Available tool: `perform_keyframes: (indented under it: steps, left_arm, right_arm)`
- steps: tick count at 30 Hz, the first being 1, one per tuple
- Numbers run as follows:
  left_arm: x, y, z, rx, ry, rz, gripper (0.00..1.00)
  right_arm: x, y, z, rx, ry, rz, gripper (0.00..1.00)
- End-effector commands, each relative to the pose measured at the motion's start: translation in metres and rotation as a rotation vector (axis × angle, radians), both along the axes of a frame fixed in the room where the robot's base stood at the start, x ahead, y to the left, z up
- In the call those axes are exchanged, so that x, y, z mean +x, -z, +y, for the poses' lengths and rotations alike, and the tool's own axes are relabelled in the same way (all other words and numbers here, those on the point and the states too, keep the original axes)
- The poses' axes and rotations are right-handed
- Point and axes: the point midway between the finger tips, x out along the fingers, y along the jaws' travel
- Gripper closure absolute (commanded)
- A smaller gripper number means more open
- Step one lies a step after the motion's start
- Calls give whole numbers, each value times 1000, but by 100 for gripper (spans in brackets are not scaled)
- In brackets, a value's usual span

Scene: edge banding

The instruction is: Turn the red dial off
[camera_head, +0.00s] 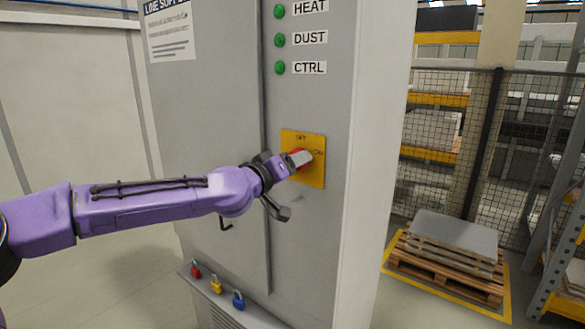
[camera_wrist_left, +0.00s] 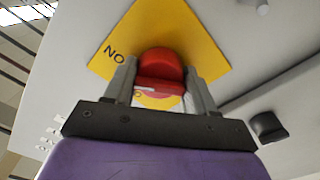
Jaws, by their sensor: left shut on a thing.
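The red dial (camera_wrist_left: 160,68) sits on a yellow square plate (camera_wrist_left: 196,30) on the front of a grey cabinet. In the head view the yellow plate (camera_head: 314,176) shows, and the dial (camera_head: 308,153) is mostly hidden behind my gripper. My left gripper (camera_head: 300,159) reaches in from the left and is shut on the dial. In the left wrist view its two fingers (camera_wrist_left: 163,82) stand on either side of the dial. My right gripper is not in view.
Green indicator lamps (camera_head: 280,40) labelled HEAT, DUST and CTRL are above the plate. A black door handle (camera_wrist_left: 268,127) is beside it. Red, yellow and blue padlocks (camera_head: 216,284) hang on a low ledge. A loaded pallet (camera_head: 448,262) and mesh fence stand at the right.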

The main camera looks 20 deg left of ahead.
Motion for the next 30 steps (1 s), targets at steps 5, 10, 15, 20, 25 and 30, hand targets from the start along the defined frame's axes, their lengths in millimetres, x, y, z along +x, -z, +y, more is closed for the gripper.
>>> perform_keyframes:
  steps: [5, 10, 15, 20, 25, 30]
  left_arm:
    - [0, 3, -1, -154, 2, 60, 75]
    - [0, 3, -1, -305, 2, 115, 75]
    - [0, 2, -2, -457, 3, 171, 75]
    - [0, 2, -2, -592, 2, 220, 75]
    - [0, 2, -2, -714, 2, 264, 75]
    - [0, 1, -2, -807, 1, 298, 75]
  right_arm:
    - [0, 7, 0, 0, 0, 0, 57]
    - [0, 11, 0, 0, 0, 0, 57]
    - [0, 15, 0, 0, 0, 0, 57]
    - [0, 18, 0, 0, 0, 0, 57]
    - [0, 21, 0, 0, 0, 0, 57]
    - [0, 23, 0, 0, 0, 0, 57]
